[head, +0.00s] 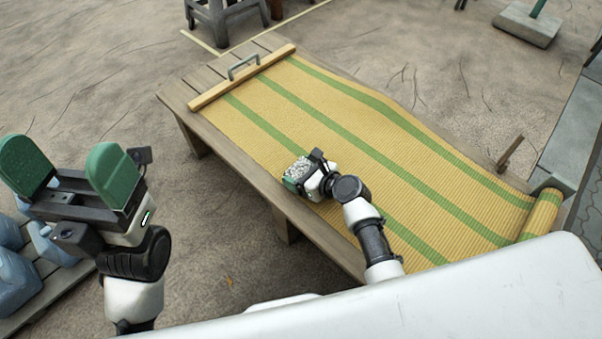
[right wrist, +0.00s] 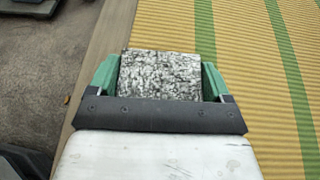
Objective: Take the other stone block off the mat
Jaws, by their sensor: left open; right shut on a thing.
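The speckled grey and white stone block (head: 298,170) is between the green fingers of my right gripper (head: 299,174), near the mat's left long edge. In the right wrist view the stone block (right wrist: 160,75) fills the space between both fingers of the right gripper (right wrist: 160,78). I cannot tell whether the block touches the mat or is above it. The yellow mat (head: 370,140) with green stripes lies along a low wooden table (head: 240,150). My left gripper (head: 65,165) is open and empty, left of the table, above the ground.
A wooden bar with a metal handle (head: 243,75) lies across the mat's far end. The near right end of the mat is rolled (head: 541,212). Blue jugs (head: 15,275) stand on a pallet at the left. A grey stool (head: 222,18) stands beyond the table.

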